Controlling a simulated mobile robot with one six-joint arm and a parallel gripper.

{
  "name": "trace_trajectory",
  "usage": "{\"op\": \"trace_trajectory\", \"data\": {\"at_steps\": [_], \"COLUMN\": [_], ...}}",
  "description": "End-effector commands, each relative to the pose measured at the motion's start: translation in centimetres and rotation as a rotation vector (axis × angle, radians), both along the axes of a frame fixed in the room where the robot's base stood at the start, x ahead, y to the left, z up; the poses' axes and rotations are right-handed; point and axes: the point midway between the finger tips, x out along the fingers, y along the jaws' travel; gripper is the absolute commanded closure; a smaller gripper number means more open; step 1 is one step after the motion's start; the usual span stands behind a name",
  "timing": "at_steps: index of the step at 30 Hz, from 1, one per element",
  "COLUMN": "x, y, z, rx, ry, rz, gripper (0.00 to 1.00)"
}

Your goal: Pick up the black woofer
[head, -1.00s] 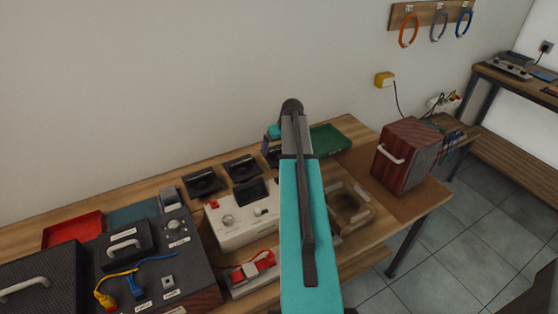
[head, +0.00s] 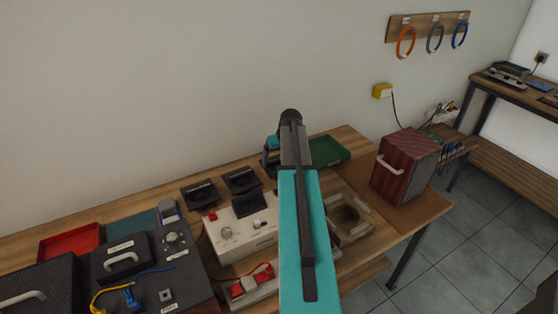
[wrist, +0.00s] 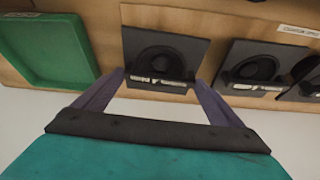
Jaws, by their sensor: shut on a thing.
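The black woofer (wrist: 164,48), a square black plate with a round cone and a pale label, is in the top middle of the wrist view. My gripper (wrist: 159,77) is shut on it, with one purple finger at each side edge. I cannot tell whether it is clear of the wooden table (wrist: 40,101). In the head view my turquoise arm hides most of the gripper and the held woofer. A second black woofer (wrist: 257,65) lies to the right in the wrist view; in the head view similar woofers (head: 241,180) lie left of my arm.
A green tray (head: 328,151) is right of my gripper. A white amplifier (head: 235,228), a wooden holder with a round recess (head: 346,217) and a red-brown speaker box (head: 407,165) stand on the table. A red tray (head: 69,241) is at the left. The wall is close behind.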

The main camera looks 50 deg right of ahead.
Motion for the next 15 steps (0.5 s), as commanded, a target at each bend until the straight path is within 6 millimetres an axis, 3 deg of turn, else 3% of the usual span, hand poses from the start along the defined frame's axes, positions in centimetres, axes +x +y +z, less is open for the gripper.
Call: {"op": "trace_trajectory", "data": {"at_steps": [11, 15], "x": [0.1, -1.5], "y": [-0.1, 0.5], "z": [2.9, 3.1], "rx": [-0.004, -0.003], "ry": [-0.004, -0.003], "rz": [0.0, -0.002], "gripper": [0.72, 0.72]}}
